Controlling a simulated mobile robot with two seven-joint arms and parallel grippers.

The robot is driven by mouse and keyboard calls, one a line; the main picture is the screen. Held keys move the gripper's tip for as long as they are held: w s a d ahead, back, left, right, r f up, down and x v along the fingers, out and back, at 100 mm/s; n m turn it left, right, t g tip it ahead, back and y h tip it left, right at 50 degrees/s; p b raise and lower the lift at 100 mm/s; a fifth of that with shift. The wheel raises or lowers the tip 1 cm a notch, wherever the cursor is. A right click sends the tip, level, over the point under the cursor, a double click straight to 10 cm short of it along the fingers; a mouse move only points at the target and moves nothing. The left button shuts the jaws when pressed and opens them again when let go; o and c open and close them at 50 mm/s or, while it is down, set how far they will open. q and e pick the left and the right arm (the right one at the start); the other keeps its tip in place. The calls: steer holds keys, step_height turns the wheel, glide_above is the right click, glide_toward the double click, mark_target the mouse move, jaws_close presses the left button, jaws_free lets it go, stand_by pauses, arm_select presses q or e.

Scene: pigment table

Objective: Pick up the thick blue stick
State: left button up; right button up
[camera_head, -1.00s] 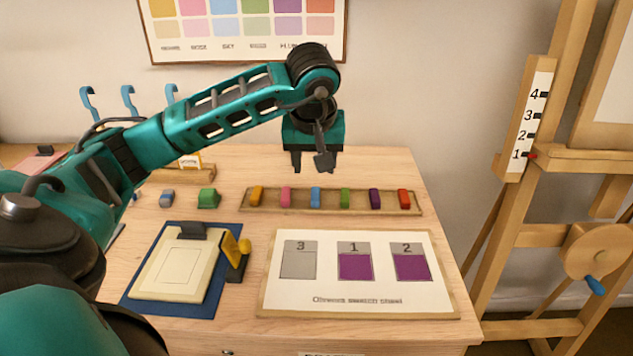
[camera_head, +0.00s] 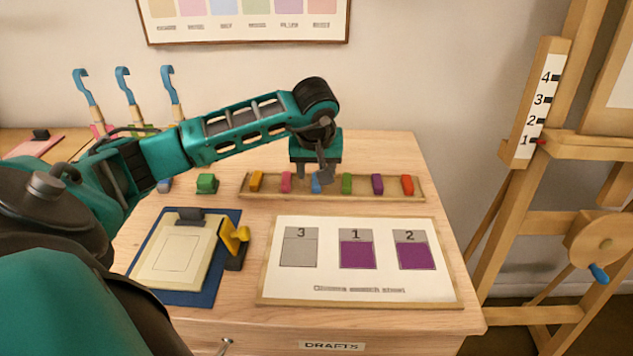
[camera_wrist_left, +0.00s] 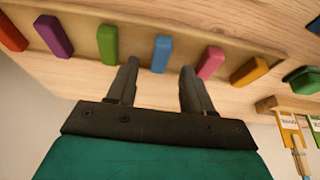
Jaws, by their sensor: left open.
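A blue stick (camera_head: 315,187) lies in the middle part of a wooden tray (camera_head: 245,191), between a pink stick (camera_head: 286,182) and a green stick (camera_head: 346,184). My left gripper (camera_head: 311,180) is open and empty, over the tray at this stick and partly covering it in the head view. In the left wrist view the blue stick (camera_wrist_left: 161,53) shows in line with the gap between the two fingers (camera_wrist_left: 158,70), with no clear contact. Another small blue block (camera_head: 165,186) lies on the table left of the tray, partly hidden by my arm. My right gripper is out of view.
The tray also holds yellow (camera_head: 257,181), purple (camera_head: 377,184) and red (camera_head: 407,185) sticks. A green block (camera_head: 206,184) lies left of it. A numbered card (camera_head: 360,289) and a blue board (camera_head: 220,281) lie in front. An easel (camera_head: 515,210) stands right.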

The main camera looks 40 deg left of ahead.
mark_target(316, 181)
arm_select(q)
steer(key=shift+x, duration=1.5)
steer(key=shift+c, duration=0.4)
jaws_close()
